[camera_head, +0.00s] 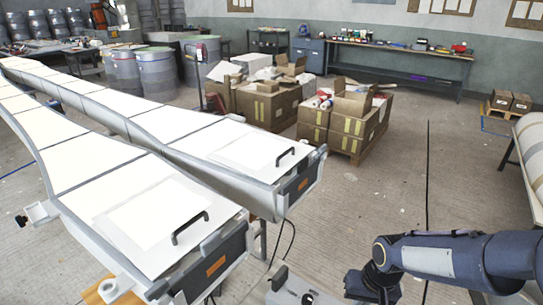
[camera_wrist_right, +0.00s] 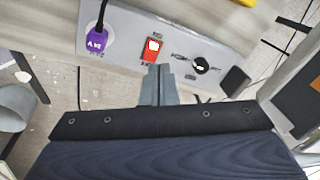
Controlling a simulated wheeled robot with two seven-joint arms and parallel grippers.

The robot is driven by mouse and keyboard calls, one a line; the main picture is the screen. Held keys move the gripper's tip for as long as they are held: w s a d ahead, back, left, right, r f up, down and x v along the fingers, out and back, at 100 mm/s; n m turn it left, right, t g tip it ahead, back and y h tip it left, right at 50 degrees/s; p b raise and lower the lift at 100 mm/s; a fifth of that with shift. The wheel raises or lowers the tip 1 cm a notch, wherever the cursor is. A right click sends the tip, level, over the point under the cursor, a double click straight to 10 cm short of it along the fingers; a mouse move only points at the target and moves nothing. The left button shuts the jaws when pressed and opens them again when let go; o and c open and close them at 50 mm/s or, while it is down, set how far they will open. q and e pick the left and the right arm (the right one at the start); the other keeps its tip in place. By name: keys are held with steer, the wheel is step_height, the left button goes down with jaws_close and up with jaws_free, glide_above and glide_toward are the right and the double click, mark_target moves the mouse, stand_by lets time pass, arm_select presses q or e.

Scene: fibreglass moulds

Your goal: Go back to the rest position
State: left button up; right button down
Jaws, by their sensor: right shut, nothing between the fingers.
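In the head view my right arm (camera_head: 450,258) comes in from the lower right, bent down at a dark wrist by the bottom edge. Its fingers do not show there. In the right wrist view my right gripper (camera_wrist_right: 158,82) is shut and empty, its two grey fingers together. They are in front of a grey control panel (camera_wrist_right: 200,35) with a red switch (camera_wrist_right: 152,50), a purple plug (camera_wrist_right: 96,40) with a black cable, and a black knob (camera_wrist_right: 201,66). I cannot tell whether the fingertips touch the panel. My left gripper is in neither view.
Two long white moulds (camera_head: 130,205) with black handles fill the left. A grey box (camera_head: 290,291) stands at the bottom edge beside them. Cardboard boxes (camera_head: 262,104) are behind, with a workbench (camera_head: 400,60) along the wall. Open floor (camera_head: 380,195) lies in the middle.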

steer(key=s+r+t+y, duration=0.2)
steer(key=s+r+t, duration=0.2)
steer(key=s+r, duration=0.8)
steer(key=s, duration=0.4)
steer(key=shift+a+r+t, duration=0.15)
steer(key=shift+a+t, duration=0.15)
steer(key=shift+a, duration=0.05)
